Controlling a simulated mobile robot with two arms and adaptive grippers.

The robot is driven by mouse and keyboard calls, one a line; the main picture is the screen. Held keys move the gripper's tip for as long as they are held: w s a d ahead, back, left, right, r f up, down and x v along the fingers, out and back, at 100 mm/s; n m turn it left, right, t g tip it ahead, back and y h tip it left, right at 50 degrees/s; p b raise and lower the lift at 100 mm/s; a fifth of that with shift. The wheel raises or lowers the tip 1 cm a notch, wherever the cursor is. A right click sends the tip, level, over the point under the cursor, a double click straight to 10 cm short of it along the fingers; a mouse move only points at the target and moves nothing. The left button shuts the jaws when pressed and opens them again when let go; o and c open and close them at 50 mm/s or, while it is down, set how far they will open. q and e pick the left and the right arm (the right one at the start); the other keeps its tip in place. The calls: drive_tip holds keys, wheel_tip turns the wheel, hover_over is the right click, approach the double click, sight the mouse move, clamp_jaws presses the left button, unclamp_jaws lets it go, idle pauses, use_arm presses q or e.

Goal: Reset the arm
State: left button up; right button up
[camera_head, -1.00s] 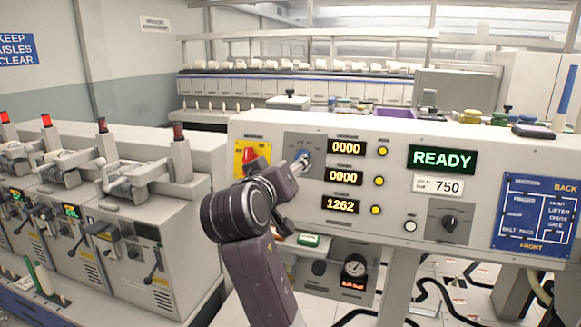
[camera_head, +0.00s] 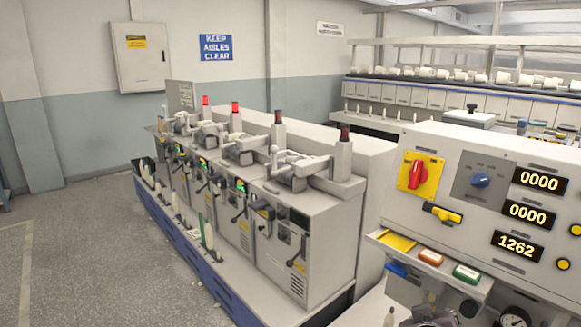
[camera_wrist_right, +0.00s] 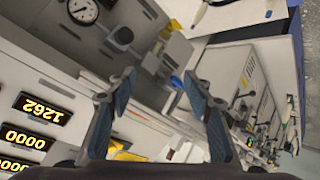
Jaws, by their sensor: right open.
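My right gripper (camera_wrist_right: 160,76) is open in the right wrist view, its two blue-padded fingers spread apart. Nothing is held between them. The wrist picture is tilted, with the control panel's displays (camera_wrist_right: 40,108) upside down at its left. In the head view only a dark part of my arm shows at the bottom edge, below the panel; the gripper cannot be made out there. The control panel (camera_head: 450,160) at the right carries a red and yellow switch (camera_head: 417,172), a blue knob (camera_head: 481,180) and lit displays (camera_head: 527,214). My left gripper is in neither view.
A small shelf (camera_head: 430,262) with coloured blocks juts out under the panel. A row of grey machines (camera_head: 300,235) with levers and red-topped posts stands left of it on a blue base. Open floor (camera_head: 90,260) lies at the far left. A bobbin rack (camera_head: 430,100) stands behind.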

drive_tip(key=s+a+f+n+g+y, duration=0.1)
drive_tip(key=s+a+f+g+y, duration=0.3)
drive_tip(key=s+f, duration=0.85)
drive_tip(key=s+a+f+n+g+y, duration=0.15)
drive_tip(key=s+a+f, duration=0.6)
drive_tip(key=s, duration=0.75)
wheel_tip(320, 180, down, 26)
drive_tip(key=s+d+g, duration=0.2)
drive_tip(key=s+d+f, duration=0.3)
drive_tip(key=s+f, duration=1.3)
drive_tip(key=s, duration=0.1)
drive_tip(key=shift+f+g, duration=0.3)
drive_tip(key=shift+g, duration=0.15)
drive_tip(key=shift+s+y, duration=0.1)
drive_tip(key=shift+y, duration=0.15)
